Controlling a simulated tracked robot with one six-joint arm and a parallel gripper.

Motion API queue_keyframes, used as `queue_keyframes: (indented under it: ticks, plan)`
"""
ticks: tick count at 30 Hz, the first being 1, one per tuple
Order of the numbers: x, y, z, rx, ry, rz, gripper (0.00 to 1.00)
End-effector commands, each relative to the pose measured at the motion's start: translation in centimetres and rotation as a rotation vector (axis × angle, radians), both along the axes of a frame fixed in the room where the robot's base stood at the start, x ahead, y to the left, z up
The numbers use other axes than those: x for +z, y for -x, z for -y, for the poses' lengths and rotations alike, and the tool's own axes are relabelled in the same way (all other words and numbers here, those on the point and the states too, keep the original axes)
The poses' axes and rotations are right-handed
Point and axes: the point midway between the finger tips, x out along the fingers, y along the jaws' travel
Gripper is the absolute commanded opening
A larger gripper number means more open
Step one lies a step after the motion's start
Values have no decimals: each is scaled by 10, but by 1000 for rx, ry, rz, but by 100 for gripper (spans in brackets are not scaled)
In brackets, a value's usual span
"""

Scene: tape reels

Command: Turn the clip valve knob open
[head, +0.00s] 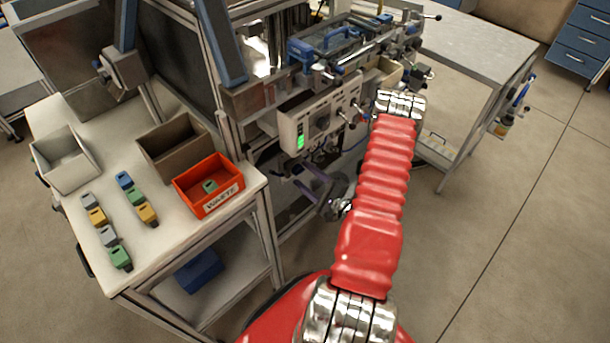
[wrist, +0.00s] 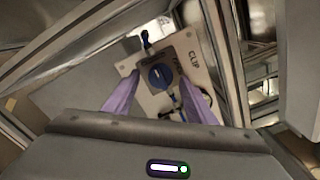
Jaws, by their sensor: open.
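The clip valve knob (wrist: 160,76) is a round blue knob on a pale plate (wrist: 199,76) marked "CLIP" in the wrist view. Smaller lettering beside the knob is too small to read. My gripper (wrist: 158,84) has its two purple fingers apart, one on each side of the knob as seen from the wrist. The fingers look empty, and I cannot tell whether they touch the knob. In the head view my gripper (head: 322,192) hangs low beside the machine's frame. I cannot make out the knob in the head view.
Metal frame bars (wrist: 209,52) run close to the right of the plate. A control box (head: 318,118) with a green display sits above my gripper. A bench at left holds a red waste bin (head: 208,198), a brown bin (head: 170,165), a grey bin (head: 85,178) and several coloured clips.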

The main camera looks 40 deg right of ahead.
Motion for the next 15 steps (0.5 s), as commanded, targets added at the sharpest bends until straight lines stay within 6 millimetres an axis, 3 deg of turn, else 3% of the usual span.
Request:
queue_keyframes:
  ticks: [12, 15]
  plan:
    - [0, -7, 0, -1, 1, 0, 51]
    - [0, -7, 0, -1, 1, 0, 44]
